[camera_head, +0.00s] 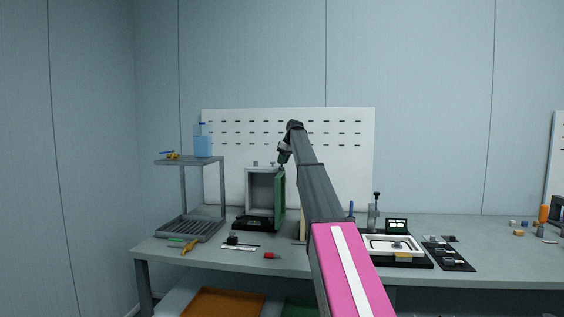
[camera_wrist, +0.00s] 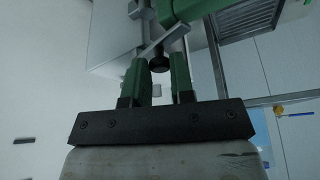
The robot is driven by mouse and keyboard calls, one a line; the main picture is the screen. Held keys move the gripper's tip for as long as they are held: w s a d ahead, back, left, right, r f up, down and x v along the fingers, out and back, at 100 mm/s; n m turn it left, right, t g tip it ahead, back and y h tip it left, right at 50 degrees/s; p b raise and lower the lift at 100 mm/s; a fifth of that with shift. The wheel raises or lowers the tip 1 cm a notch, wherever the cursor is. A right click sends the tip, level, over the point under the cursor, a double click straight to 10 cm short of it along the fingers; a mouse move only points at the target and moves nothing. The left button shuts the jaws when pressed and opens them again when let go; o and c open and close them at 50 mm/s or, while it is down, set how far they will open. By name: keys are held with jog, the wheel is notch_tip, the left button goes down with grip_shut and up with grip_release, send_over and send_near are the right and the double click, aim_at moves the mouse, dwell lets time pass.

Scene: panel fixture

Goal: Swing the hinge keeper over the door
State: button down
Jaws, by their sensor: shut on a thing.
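The fixture is a light grey box (camera_head: 261,189) on a black base at the back of the bench. Its green door (camera_head: 279,201) stands open at the right side, seen nearly edge-on, and the interior shows. My gripper (camera_head: 284,159) is above the top of the door. In the wrist view my gripper (camera_wrist: 158,68) has its two green fingers around a dark round knob (camera_wrist: 159,63). The knob is at a flat grey bar (camera_wrist: 166,38), which looks like the hinge keeper. The keeper is too small to make out in the head view.
A grey shelf rack (camera_head: 189,161) with a blue bottle (camera_head: 203,146) stands to the left. A white pegboard (camera_head: 235,128) is behind. A red-tipped tool (camera_head: 271,256) lies in front. A framed tray (camera_head: 394,246) sits right of my arm.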

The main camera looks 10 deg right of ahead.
dwell(0.3)
jog(key=c, duration=1)
grip_release()
jog(key=v, duration=1)
jog(key=shift+s+d+r, duration=0.15)
jog(key=shift+r, duration=0.2)
